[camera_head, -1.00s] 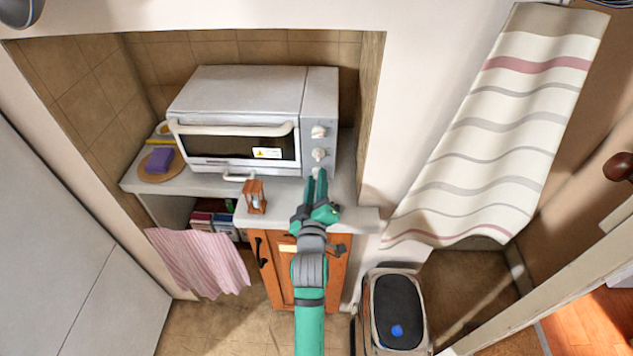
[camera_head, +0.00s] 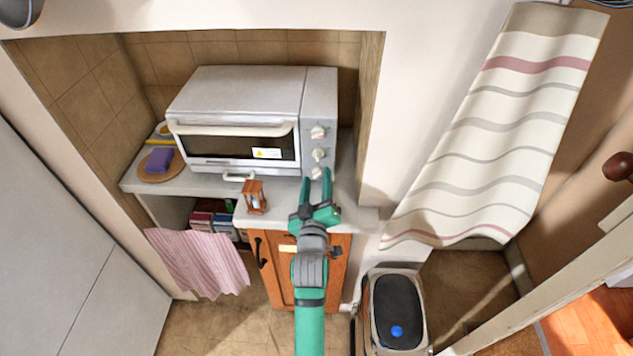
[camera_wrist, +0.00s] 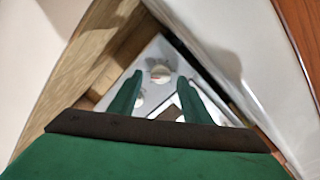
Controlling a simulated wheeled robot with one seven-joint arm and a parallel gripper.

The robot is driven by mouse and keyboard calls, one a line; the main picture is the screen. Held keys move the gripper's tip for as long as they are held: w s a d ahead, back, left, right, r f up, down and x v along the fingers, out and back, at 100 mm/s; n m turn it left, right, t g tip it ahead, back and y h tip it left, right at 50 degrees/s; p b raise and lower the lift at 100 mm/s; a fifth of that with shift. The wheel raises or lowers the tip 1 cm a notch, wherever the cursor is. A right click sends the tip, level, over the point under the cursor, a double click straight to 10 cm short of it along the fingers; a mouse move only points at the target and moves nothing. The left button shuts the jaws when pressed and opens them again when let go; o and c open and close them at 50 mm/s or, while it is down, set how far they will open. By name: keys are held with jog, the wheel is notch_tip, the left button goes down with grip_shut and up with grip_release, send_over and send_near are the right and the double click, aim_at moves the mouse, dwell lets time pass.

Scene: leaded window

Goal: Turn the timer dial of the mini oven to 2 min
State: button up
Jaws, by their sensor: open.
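The white mini oven (camera_head: 240,92) stands on the counter in the niche, its door shut. Its right front panel carries an upper dial (camera_head: 318,131), a middle dial (camera_head: 318,154) and a lower dial (camera_head: 317,173). Their markings are too small to read, so I cannot tell which is the timer or its setting. My green gripper (camera_head: 316,180) is open and empty, just in front of and below the lower dial. In the wrist view, a round pale dial (camera_wrist: 160,74) lies ahead between the fingertips (camera_wrist: 159,80), apparently untouched. A second round shape shows partly behind the left finger.
The niche's right wall (camera_head: 371,110) is close to the oven's right. A purple sponge (camera_head: 158,160) lies at far left. A bin (camera_head: 396,310) stands below right.

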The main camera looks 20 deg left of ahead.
jog(key=v, duration=1)
jog(key=shift+s, duration=0.4)
jog(key=shift+a+f+n, duration=0.1)
jog(key=shift+n, duration=0.2)
jog(key=shift+w+n, duration=0.3)
jog(key=shift+w, duration=0.1)
jog(key=x, duration=1.1)
